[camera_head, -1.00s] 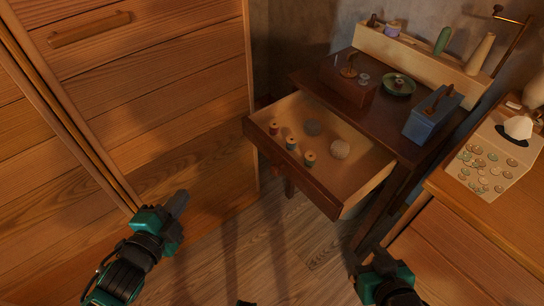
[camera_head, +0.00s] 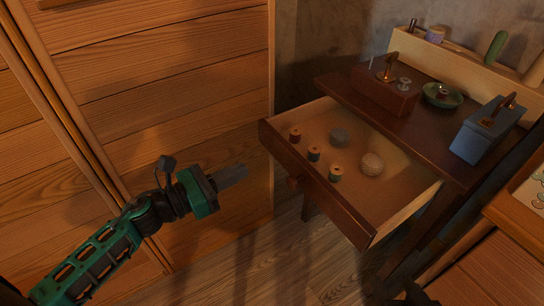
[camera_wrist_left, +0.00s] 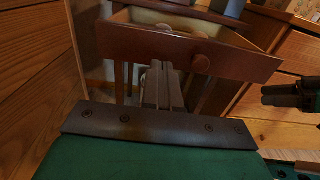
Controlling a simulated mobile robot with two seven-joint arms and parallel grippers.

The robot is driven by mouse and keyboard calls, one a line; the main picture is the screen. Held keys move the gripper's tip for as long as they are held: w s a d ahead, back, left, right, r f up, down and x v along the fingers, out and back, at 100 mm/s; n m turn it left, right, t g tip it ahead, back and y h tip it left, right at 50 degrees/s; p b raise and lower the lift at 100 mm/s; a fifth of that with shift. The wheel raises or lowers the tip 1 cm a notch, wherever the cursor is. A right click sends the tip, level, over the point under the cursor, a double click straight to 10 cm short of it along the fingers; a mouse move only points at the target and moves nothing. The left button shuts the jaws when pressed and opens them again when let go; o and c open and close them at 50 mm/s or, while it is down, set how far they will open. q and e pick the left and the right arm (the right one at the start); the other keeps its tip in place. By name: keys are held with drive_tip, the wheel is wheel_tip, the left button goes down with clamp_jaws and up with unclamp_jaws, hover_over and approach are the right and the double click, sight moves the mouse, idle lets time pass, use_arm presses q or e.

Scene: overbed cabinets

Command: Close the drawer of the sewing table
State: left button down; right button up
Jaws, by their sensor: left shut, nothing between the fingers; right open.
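The sewing table (camera_head: 410,135) is dark wood, and its drawer (camera_head: 325,190) stands well open. The drawer front has a round knob (camera_head: 294,184), which also shows in the left wrist view (camera_wrist_left: 201,63). Inside the drawer are thread spools (camera_head: 314,153) and two balls (camera_head: 372,164). My left gripper (camera_head: 243,172) is shut and empty, in front of the drawer front and left of the knob, with a gap in the head view. Its closed fingers (camera_wrist_left: 162,82) point at the drawer front in the wrist view. My right gripper (camera_wrist_left: 290,96) is open, at the right of the wrist view.
A wooden cabinet (camera_head: 170,90) stands close on the left. A brown box (camera_head: 385,90), a green dish (camera_head: 442,95) and a blue box (camera_head: 487,130) sit on the tabletop. Another wooden cabinet (camera_head: 480,270) is at the lower right. Bare floor (camera_head: 290,255) lies below the drawer.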

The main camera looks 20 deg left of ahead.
sight(283, 152)
use_arm(q)
drive_tip(key=x, duration=0.9)
use_arm(e)
drive_tip(key=shift+f, duration=0.1)
use_arm(q)
drive_tip(key=shift+w+d, duration=0.1)
drive_tip(key=shift+d, duration=0.05)
